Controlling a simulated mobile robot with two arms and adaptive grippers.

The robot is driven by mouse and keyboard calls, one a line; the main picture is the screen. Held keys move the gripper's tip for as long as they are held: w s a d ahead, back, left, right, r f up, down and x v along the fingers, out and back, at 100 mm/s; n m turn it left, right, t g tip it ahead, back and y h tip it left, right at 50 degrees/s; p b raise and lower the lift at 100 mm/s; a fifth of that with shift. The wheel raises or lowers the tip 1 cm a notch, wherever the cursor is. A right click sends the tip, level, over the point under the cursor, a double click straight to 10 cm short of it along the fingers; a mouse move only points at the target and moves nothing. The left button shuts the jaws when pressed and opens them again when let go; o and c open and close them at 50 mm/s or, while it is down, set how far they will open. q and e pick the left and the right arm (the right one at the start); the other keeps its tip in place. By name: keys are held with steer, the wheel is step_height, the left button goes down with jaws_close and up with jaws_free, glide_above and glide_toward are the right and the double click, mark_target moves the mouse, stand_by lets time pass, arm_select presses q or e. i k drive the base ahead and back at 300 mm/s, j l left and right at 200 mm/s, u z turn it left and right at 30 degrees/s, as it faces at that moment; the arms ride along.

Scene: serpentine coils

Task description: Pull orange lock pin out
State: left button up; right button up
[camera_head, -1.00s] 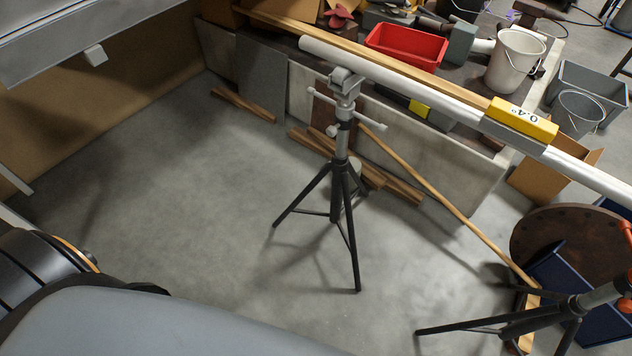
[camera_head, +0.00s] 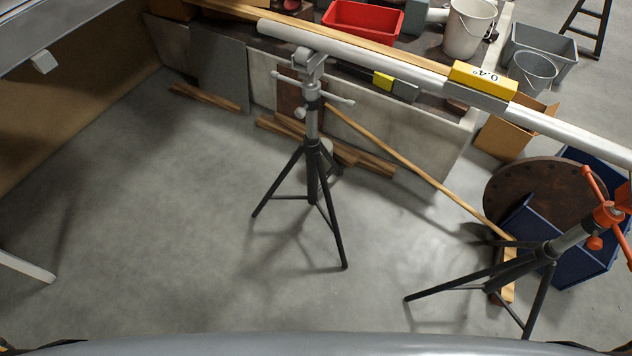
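A tripod stand (camera_head: 550,248) at the right edge has an orange head and collar (camera_head: 609,214). An orange bar crosses it at a slant, and a small orange knob (camera_head: 595,243) sits on its side. I cannot tell which orange part, if any, is the lock pin. The top of this stand is cut off by the frame edge. A second tripod stand (camera_head: 312,150) with grey fittings stands near the middle and supports a long silver tube (camera_head: 400,75). Neither of my grippers is in view.
A yellow level marked 0.4° (camera_head: 483,74) sits on the tube. A wooden pole (camera_head: 400,160) leans down to the floor by the right stand. A rusty round plate (camera_head: 540,195) and a blue bin (camera_head: 575,265) are behind that stand. Floor at left is open.

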mark_target(594, 242)
steer(key=z, duration=2)
